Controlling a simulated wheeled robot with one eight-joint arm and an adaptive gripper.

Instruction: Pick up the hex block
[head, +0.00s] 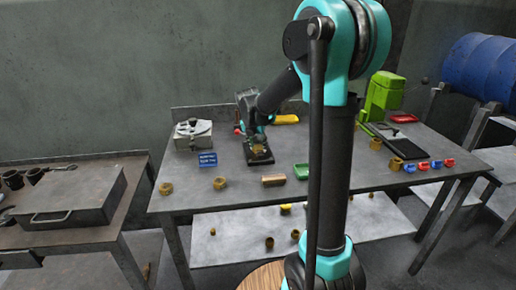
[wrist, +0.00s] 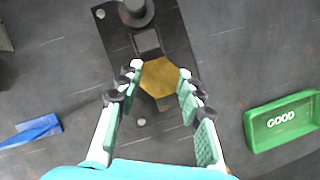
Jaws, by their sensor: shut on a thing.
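The hex block (wrist: 160,77) is a brass-coloured hexagonal piece, seen from above in the wrist view. My gripper (wrist: 160,75) is shut on it, with one green-padded finger on each side. The block is over the near part of a dark plate (wrist: 174,32) fitted with bolts and a round post. I cannot tell whether the block touches the plate. In the head view, my gripper (head: 259,141) points down at the dark plate (head: 259,158) on the table, and the block is small there.
A green GOOD tray (wrist: 283,121) lies right of the plate, and a blue sign (wrist: 30,130) left. In the head view, several brass pieces (head: 220,183) lie along the table's front (head: 340,187). A green machine (head: 381,95) stands at the right, a grey device (head: 193,134) at the left.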

